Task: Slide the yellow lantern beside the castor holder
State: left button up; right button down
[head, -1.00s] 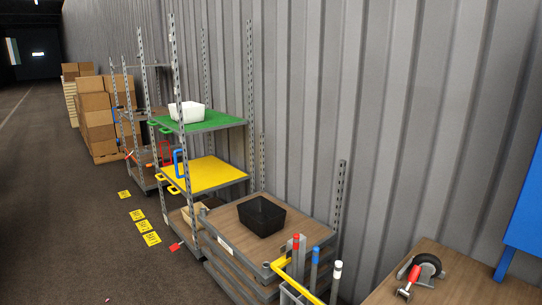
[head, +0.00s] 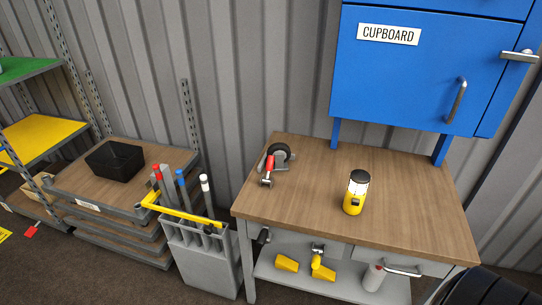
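The yellow lantern (head: 353,199) stands upright on the wooden top of the workbench (head: 410,215), right of the middle. It has a clear and white upper part and a dark cap. What looks like the castor holder (head: 281,153) is at the back left of the same bench top, with a black wheel and a red-and-grey part in front. Bare wood separates the two. Neither of my grippers is in view.
A blue cupboard (head: 420,75) hangs over the bench's back. Yellow wedges (head: 287,263) and a grey-white canister (head: 374,277) are on the lower shelf. A grey bin (head: 205,262) with coloured-top posts stands left of the bench. A black crate (head: 115,161) sits on a stacked platform.

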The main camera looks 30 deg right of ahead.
aim_at(359, 181)
jog(key=l+z, duration=0.15)
jog(key=z, duration=1.5)
